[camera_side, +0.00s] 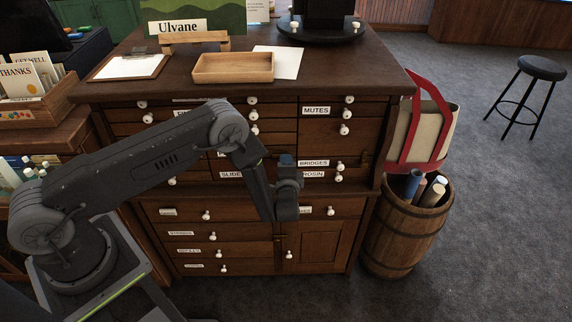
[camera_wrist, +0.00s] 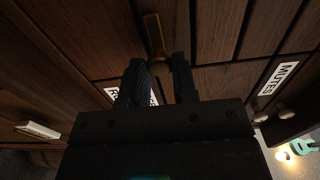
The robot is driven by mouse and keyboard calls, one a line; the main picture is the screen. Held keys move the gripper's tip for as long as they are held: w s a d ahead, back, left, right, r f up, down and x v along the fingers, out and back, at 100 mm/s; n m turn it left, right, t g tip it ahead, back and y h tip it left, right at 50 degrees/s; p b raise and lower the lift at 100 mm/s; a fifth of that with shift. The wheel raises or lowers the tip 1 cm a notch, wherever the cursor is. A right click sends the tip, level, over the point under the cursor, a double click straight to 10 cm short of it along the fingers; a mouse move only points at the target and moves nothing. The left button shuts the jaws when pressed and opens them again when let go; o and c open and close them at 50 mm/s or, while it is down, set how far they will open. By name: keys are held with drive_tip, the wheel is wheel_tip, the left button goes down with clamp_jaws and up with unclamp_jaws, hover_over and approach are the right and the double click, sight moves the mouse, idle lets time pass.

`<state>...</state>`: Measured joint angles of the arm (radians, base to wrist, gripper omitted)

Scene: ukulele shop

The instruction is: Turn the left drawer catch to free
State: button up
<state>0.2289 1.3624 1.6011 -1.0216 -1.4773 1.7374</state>
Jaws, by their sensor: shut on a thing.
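The left drawer catch is a narrow brass piece (camera_wrist: 153,33) on the dark wooden cabinet front in the wrist view. It runs nearly up and down in that picture, tilted slightly. My gripper (camera_wrist: 162,66) has its two dark fingers around the near end of the catch and is shut on it. The exact contact is dark and partly hidden by the fingers. In the side view my gripper (camera_side: 287,180) is against the middle of the cabinet (camera_side: 380,110), left of the BRIDGES and ROSIN labels, and hides the catch.
A small brass fitting (camera_side: 366,158) sits at the cabinet's right edge. White knobs stick out from several drawers. A barrel (camera_side: 395,235) with rolled tubes and a red-trimmed bag (camera_side: 420,135) stand to the right. A wooden tray (camera_side: 233,68) lies on top. Open floor lies beyond.

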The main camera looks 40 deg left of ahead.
drive_tip(key=o, duration=0.9)
drive_tip(key=v, duration=1.4)
